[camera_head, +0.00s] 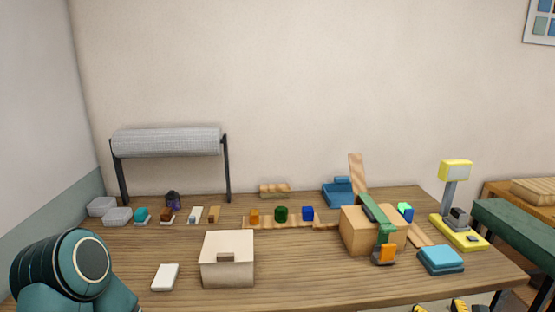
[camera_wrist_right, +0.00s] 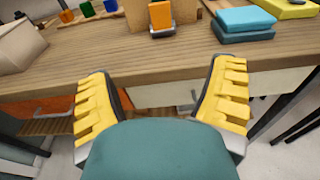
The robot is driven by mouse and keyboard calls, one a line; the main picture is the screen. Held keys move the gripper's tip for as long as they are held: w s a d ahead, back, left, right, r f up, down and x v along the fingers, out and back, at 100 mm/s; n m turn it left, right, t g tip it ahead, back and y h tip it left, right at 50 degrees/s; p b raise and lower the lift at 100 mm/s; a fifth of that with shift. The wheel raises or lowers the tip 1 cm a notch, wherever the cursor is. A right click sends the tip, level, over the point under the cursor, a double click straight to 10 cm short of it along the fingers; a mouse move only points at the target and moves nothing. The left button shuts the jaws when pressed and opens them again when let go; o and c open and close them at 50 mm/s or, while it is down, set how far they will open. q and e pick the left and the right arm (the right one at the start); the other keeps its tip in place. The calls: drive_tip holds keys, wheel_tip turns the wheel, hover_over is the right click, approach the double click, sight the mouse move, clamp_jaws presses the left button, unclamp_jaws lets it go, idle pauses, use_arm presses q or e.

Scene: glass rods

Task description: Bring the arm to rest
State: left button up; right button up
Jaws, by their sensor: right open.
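My right gripper (camera_wrist_right: 163,75) is open and empty in the right wrist view, its yellow fingers spread wide. It is off the front edge of the wooden table (camera_wrist_right: 180,68), with floor between and below the fingers. In the head view only the yellow tips of my right gripper (camera_head: 450,307) show at the bottom edge, in front of the table (camera_head: 330,287). My left arm shows as a teal link at the lower left of the head view; its gripper is out of view.
A cardboard box (camera_head: 358,237) with a green strap and orange block stands near the right front. Blue stacked pads (camera_head: 441,260), a yellow stand (camera_head: 458,235), a cream box (camera_head: 227,272) and a white slab (camera_head: 165,277) lie around. The front middle table is clear.

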drive_tip(key=s+a+f+n+g+y, duration=0.2)
drive_tip(key=a+f+n+g+y, duration=0.2)
drive_tip(key=a, duration=0.4)
drive_tip(key=s+a+f+n+g+y, duration=0.2)
drive_tip(key=a+f+n+g+y, duration=0.15)
drive_tip(key=a, duration=0.45)
drive_tip(key=s+a+f+n+g+h, duration=0.1)
drive_tip(key=s+a+f+n+g, duration=0.35)
drive_tip(key=s+n, duration=0.3)
drive_tip(key=s+a+f+n+g+h, duration=0.2)
drive_tip(key=s+a+f+n+g, duration=0.2)
drive_tip(key=s+f+n+g, duration=0.3)
use_arm(q)
drive_tip(key=shift+w, duration=0.15)
use_arm(e)
drive_tip(key=a+n+t, duration=0.1)
drive_tip(key=n, duration=0.2)
drive_tip(key=w+a+f+n+t+h, duration=0.1)
drive_tip(key=n, duration=0.3)
drive_tip(key=a+f+n+t+h, duration=0.1)
drive_tip(key=n+t, duration=0.1)
drive_tip(key=n, duration=0.2)
drive_tip(key=shift+w+a, duration=0.35)
